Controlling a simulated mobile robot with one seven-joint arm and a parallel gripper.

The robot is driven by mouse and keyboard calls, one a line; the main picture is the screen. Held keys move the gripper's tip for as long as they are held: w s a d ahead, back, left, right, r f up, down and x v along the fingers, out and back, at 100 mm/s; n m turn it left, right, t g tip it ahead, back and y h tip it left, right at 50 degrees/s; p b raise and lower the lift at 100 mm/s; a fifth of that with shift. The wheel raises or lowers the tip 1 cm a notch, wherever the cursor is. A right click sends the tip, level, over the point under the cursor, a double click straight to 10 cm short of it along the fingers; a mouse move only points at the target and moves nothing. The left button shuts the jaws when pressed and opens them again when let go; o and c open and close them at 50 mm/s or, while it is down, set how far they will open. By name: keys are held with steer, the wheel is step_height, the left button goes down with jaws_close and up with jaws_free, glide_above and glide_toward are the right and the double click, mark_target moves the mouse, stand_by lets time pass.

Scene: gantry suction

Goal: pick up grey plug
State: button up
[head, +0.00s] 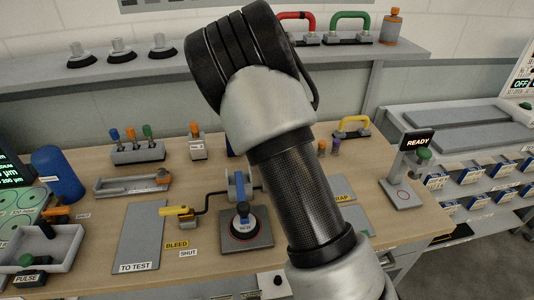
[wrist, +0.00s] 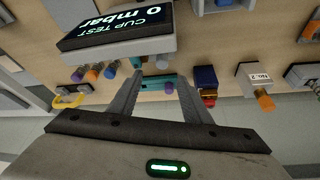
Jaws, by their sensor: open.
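A teal part (wrist: 150,82) and a small purple-topped piece (wrist: 168,88) show between the fingers. Several small coloured plugs, among them an orange one (wrist: 93,72), stand to the left of the fingers. In the head view my arm covers the middle of the bench and my gripper is hidden. Two small plugs, one of them purple (head: 336,146), show right of the arm.
A "CUP TEST" display box (wrist: 118,32) is close to the left finger. A dark blue block (wrist: 205,78) and a grey block with an orange knob (wrist: 264,101) are at right. In the head view, a yellow handle (head: 352,125) and a READY sign (head: 418,142) stand at right.

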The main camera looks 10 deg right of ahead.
steer(key=shift+w+a+p+x, duration=0.1)
steer(key=shift+p+x, duration=0.15)
steer(key=shift+x, duration=2.55)
steer(key=shift+w+a+p+x, duration=0.1)
steer(key=shift+p+x, duration=0.15)
steer(key=shift+x, duration=2.5)
steer(key=shift+r, duration=0.1)
jaws_close()
